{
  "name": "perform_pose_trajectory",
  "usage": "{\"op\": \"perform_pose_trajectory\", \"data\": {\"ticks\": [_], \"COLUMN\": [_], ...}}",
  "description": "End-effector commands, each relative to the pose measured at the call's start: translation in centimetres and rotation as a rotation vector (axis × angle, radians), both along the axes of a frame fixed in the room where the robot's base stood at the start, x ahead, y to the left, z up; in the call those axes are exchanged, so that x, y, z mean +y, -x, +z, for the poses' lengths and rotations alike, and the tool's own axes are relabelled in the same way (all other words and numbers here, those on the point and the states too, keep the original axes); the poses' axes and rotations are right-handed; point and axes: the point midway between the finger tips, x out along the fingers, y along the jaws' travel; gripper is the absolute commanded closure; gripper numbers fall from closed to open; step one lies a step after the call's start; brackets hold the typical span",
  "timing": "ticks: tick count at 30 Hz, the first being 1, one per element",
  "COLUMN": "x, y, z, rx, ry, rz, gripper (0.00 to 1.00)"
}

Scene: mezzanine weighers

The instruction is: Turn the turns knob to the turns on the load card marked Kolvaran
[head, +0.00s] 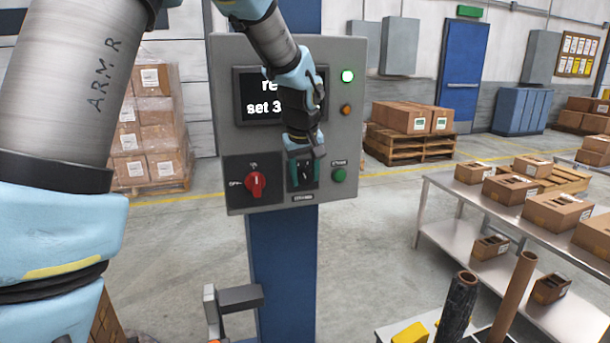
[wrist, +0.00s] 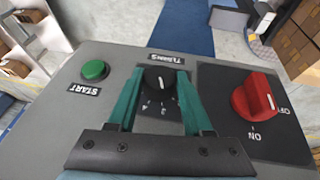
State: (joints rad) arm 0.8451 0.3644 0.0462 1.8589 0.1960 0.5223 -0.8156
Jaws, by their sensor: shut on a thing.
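The black turns knob (wrist: 158,79), with a white pointer line, sits on the grey control panel (head: 230,110). My gripper (wrist: 160,76) has its two green fingers either side of the knob and is shut on it. In the head view my gripper (head: 303,182) is at the panel's lower middle, and my wrist hides part of the knob. The screen (head: 255,88) shows "re" and "set 3", the rest hidden by my arm. No card marked Kolvaran can be read in these views.
A red ON/OFF switch (head: 256,184) is left of the knob and a green START button (head: 339,175) is right. A blue post (head: 280,270) carries the panel. A bench with boxes (head: 510,190) stands right. A distant board (head: 578,54) holds unreadable cards.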

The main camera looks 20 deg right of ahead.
Motion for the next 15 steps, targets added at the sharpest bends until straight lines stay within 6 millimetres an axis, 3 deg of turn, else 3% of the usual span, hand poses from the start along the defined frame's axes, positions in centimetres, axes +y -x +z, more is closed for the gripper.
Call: {"op": "perform_pose_trajectory", "data": {"ticks": [15], "x": [-0.37], "y": [0.12], "z": [0.12], "rx": [-0.013], "ry": [-0.102], "rz": [-0.005], "gripper": [1.00]}}
